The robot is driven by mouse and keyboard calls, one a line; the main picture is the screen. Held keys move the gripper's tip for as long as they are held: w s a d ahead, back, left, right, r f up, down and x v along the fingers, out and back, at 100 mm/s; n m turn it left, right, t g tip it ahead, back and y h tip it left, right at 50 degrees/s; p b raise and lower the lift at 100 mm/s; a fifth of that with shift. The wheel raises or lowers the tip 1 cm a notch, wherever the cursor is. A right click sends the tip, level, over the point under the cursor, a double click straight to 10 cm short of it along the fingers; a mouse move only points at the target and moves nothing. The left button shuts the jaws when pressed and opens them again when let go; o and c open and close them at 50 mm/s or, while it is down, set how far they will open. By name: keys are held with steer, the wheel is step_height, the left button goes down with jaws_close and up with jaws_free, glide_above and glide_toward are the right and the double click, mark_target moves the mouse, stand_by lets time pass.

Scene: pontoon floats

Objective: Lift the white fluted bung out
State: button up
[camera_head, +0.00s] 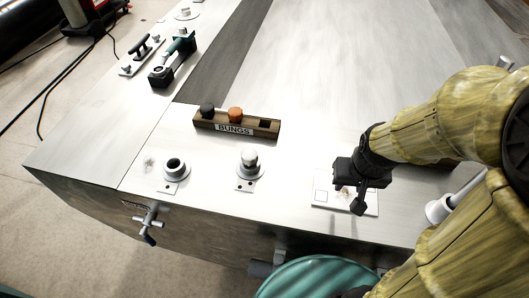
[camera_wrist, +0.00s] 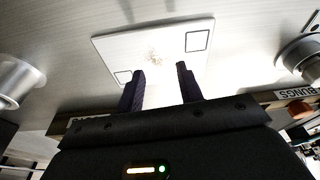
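The white fluted bung (camera_head: 249,157) looks to be the pale capped piece standing upright in the right-hand metal collar (camera_head: 247,173) on the deck. Its flutes are too small to make out. A collar at the right edge of the wrist view (camera_wrist: 305,60) seems to be the same one, cut off by the frame. My gripper (camera_head: 358,203) is to the right of the bung, above a white plate (camera_head: 324,200), and apart from the bung. In the wrist view my two fingers (camera_wrist: 160,72) are spread with nothing between them.
A wooden rack labelled BUNGS (camera_head: 205,120) lies behind the collars, holding a black bung (camera_head: 207,110) and an orange bung (camera_head: 235,114). An empty dark-holed collar (camera_head: 174,165) stands to the left. A metal post (camera_head: 440,208) rises at right. Deck between gripper and bung looks clear.

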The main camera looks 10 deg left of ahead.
steer(key=shift+d, duration=0.25)
steer(key=shift+o, duration=0.4)
steer(key=o, duration=0.4)
steer(key=shift+w+a+r, duration=0.1)
steer(key=shift+o, duration=0.8)
steer(key=w+a+r+g+p, duration=0.1)
steer(key=w+a+r+p, duration=0.1)
steer(key=w+a+r, duration=0.4)
steer(key=a, duration=0.3)
steer(key=shift+w+r+n, duration=0.15)
steer(key=shift+r+n, duration=0.05)
steer(key=shift+n, duration=0.1)
steer(key=a+r+p, duration=0.1)
steer(key=a+r, duration=0.3)
steer(key=a, duration=0.3)
steer(key=a+r+g+p, duration=0.1)
steer(key=a+r, duration=0.4)
steer(key=a, duration=0.3)
steer(key=shift+a+r+n+g, duration=0.25)
steer(key=shift+r+n+g, duration=0.05)
steer(key=shift+w, duration=0.1)
